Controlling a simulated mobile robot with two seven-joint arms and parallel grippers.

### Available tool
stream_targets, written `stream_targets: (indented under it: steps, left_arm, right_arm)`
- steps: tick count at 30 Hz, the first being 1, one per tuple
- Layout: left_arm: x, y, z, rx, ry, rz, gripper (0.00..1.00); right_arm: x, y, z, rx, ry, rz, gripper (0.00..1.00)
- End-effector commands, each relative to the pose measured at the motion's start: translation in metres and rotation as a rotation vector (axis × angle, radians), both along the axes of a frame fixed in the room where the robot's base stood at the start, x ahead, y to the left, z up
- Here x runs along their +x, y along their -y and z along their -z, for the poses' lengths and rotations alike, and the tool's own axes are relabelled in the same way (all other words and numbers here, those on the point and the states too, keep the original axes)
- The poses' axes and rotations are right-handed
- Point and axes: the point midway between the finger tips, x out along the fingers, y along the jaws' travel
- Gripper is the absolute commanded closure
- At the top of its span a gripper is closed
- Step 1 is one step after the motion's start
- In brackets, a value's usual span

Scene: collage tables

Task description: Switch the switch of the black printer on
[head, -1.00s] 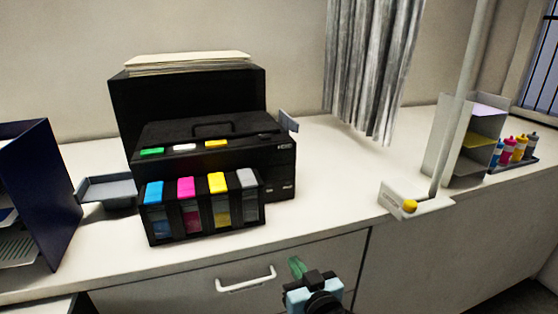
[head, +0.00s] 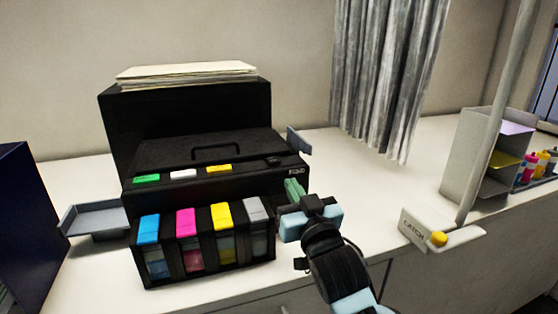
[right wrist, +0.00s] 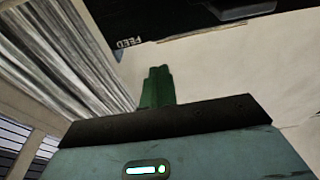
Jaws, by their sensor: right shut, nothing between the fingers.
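The black printer (head: 200,145) stands on the white counter, with green, white and yellow buttons along its top front edge. A small dark raised piece (head: 273,160), which may be the switch, sits at the right of that edge; I cannot tell its position. My right gripper (head: 294,188) has its green fingers together and empty, close to the printer's right front side, below the panel's corner. I cannot tell if they touch the printer. In the right wrist view the shut fingers (right wrist: 157,86) point toward the printer's dark edge (right wrist: 160,20), where a "FEED" label shows. My left gripper is out of view.
Ink tanks (head: 200,260) stick out at the printer's front. A grey side tray (head: 95,215) and a dark blue holder (head: 25,220) are at left. A white base marked "CATCH" (head: 415,232) with a yellow knob and a pole stands right. A grey curtain (head: 385,75) hangs behind.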

Motion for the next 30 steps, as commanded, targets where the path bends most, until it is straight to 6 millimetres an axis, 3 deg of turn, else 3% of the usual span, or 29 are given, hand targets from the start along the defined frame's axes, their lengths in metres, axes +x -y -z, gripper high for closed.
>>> stream_targets:
  steps: [5, 21, 30]
  left_arm:
    - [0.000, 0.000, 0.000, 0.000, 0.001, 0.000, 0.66]
    - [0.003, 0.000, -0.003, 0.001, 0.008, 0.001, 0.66]
    - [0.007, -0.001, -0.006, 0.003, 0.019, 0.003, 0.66]
  right_arm:
    - [0.006, -0.002, -0.002, 0.000, 0.001, 0.000, 1.00]
    - [0.073, -0.024, -0.016, -0.001, 0.001, 0.000, 1.00]
    - [0.091, -0.030, -0.020, 0.000, 0.001, 0.000, 1.00]
